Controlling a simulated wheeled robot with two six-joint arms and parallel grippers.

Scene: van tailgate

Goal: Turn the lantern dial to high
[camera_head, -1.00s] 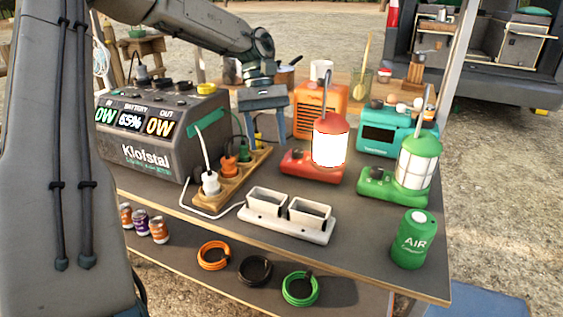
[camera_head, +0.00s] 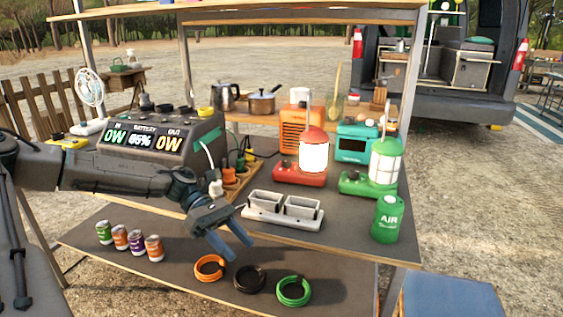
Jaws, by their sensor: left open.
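Two lanterns stand on the tabletop at the right. The red lantern (camera_head: 313,152) has a glowing white shade and a red base (camera_head: 299,175). The green lantern (camera_head: 385,162) stands right of it with a pale, caged shade that looks unlit, on a green base (camera_head: 357,185). The dials are too small to make out. My left gripper (camera_head: 240,248) is open and empty at the table's front edge, left of and in front of both lanterns, apart from them. My right gripper is not in view.
A white two-slot holder (camera_head: 284,213) lies between my left gripper and the lanterns. A green air canister (camera_head: 388,218) stands at the front right corner. A power station (camera_head: 160,140) and plug strip (camera_head: 240,177) are left. Cable coils (camera_head: 293,290) and cans (camera_head: 137,243) sit on the lower shelf.

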